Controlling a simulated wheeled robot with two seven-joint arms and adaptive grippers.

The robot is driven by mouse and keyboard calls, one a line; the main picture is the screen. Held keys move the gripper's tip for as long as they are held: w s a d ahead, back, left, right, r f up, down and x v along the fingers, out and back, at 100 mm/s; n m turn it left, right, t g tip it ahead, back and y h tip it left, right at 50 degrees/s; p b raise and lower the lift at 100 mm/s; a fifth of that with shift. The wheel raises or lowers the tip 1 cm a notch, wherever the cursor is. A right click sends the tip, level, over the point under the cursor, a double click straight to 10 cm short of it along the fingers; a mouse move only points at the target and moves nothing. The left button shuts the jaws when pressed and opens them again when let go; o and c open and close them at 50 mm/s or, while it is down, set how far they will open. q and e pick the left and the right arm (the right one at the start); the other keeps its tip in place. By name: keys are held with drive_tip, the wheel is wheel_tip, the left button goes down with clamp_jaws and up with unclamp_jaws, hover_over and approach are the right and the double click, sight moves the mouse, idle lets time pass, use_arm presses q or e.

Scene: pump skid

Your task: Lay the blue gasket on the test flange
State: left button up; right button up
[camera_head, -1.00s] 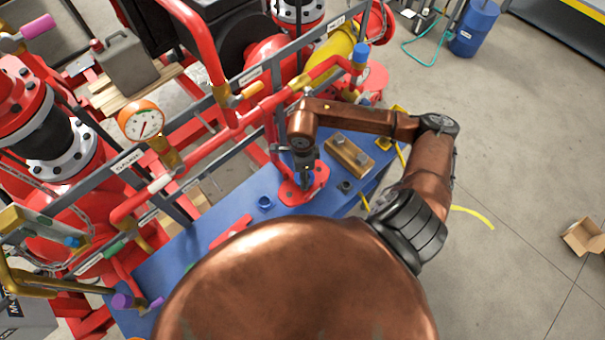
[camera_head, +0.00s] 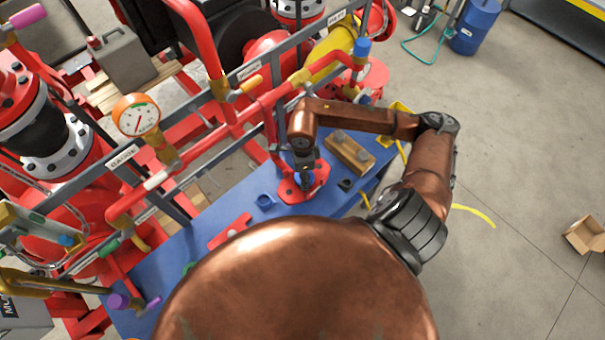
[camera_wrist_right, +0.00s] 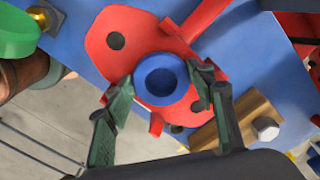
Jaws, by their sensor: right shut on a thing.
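The blue gasket (camera_wrist_right: 162,78) is a round ring between the fingers of my right gripper (camera_wrist_right: 164,90) in the right wrist view. The fingers are shut on it from both sides. It sits over the red test flange (camera_wrist_right: 112,22), whose plate has a dark bolt hole. Whether the gasket touches the flange I cannot tell. In the head view my right gripper (camera_head: 305,180) points down at the red flange (camera_head: 290,191), with a bit of blue showing at its fingertips. My left gripper is not in view.
A wooden block with bolts (camera_head: 350,152) lies right of the flange. Red pipework with a gauge (camera_head: 136,116) runs behind the bench. A red part (camera_head: 231,231) lies nearer.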

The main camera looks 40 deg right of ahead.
drive_tip(key=shift+f, duration=0.15)
drive_tip(key=o, duration=1.2)
wheel_tip(320, 180, up, 12)
drive_tip(key=shift+r, duration=0.1)
